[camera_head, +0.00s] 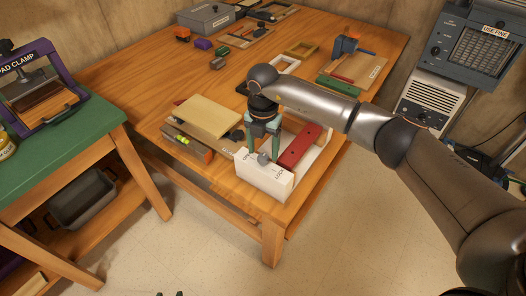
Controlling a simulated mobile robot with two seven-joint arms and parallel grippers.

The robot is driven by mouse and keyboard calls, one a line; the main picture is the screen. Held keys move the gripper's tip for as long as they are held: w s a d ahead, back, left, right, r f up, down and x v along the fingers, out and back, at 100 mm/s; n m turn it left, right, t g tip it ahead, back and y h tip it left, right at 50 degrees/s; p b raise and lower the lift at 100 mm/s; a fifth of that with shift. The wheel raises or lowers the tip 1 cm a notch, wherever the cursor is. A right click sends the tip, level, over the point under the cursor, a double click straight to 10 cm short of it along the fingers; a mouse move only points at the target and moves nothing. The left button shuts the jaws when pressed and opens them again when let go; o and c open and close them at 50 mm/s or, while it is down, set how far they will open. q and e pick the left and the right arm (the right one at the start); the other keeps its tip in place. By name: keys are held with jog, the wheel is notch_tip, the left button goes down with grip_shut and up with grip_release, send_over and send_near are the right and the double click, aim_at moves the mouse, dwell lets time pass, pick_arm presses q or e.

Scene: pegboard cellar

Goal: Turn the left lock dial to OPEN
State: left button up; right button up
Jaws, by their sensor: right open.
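A white lock block (258,177) stands at the front corner of the wooden bench, with lettering that reads OPEN at left and LOCK at right. A small grey dial (263,158) sits on it between the words; its exact setting is too small to read. My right gripper (263,152) points down at the block, open, with its green fingers at the dial. I cannot tell whether they touch it. Two small dark tips at the bottom edge may be my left gripper (170,293); the rest is out of frame.
Behind the block lies a white-framed tray with a red bar (299,146). A tan board (208,117) and a wooden level-like piece (186,142) lie to its left. A green-topped table (62,150) with a pad clamp (40,88) stands at left. Open floor lies in front.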

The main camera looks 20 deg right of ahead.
jog(key=shift+f, duration=1.05)
grip_shut()
